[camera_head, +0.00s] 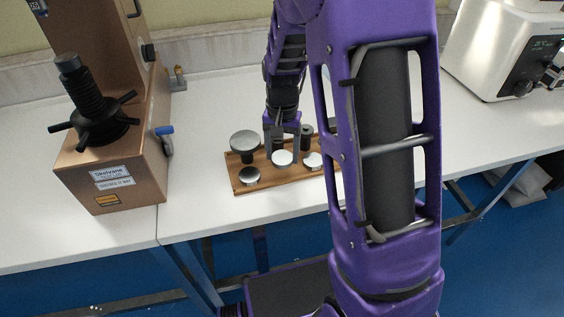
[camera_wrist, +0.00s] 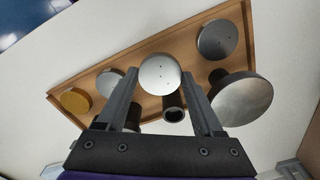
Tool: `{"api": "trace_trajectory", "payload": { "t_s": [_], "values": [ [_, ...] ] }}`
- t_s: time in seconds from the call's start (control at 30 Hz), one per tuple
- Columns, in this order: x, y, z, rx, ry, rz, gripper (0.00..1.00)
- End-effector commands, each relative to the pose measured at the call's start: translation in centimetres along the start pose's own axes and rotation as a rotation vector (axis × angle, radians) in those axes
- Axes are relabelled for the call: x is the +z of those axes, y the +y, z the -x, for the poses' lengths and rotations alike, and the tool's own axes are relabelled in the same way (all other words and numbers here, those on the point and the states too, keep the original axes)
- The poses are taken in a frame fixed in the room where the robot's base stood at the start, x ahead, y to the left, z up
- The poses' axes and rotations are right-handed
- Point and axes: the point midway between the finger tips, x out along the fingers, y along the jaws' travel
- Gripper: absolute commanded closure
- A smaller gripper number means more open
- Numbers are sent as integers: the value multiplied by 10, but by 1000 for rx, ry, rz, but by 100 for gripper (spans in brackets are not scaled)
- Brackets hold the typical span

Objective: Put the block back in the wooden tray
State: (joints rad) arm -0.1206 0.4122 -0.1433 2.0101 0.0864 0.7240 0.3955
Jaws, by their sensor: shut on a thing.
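The block is a round silver disc (camera_wrist: 160,74) with small dents on its face. My gripper (camera_wrist: 160,80) is shut on it, a finger at each side. In the head view the disc (camera_head: 282,158) shows between my fingers, over the wooden tray (camera_head: 285,187). The tray also shows in the wrist view (camera_wrist: 130,58), behind the disc. I cannot tell whether the disc touches the tray. A grey disc (camera_wrist: 217,39), a smaller silver disc (camera_wrist: 109,81) and a gold disc (camera_wrist: 75,101) are on the tray.
A wide round anvil (camera_head: 244,141) and a black cylinder (camera_head: 307,137) stand on the tray close to my fingers. A brown hardness tester (camera_head: 118,170) stands left, a white machine (camera_head: 490,60) right. The white bench (camera_head: 200,215) is clear before the tray.

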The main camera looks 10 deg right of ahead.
Motion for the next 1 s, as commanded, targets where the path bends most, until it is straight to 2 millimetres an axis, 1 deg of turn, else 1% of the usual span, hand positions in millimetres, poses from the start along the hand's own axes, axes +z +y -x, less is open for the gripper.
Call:
{"api": "trace_trajectory", "payload": {
  "t_s": [0.13,0.23,0.47,0.6,0.63,0.77,0.8,1.0],
  "values": [
    [0,0,-22,2,-2,0,100],
    [0,0,-33,1,-2,0,100],
    [0,0,-33,0,1,0,100],
    [0,0,-37,0,0,0,100],
    [0,0,-36,0,0,0,26],
    [0,0,-36,0,0,0,3],
    [0,0,-36,0,0,0,2],
    [0,0,-36,0,0,0,2]
  ]
}}
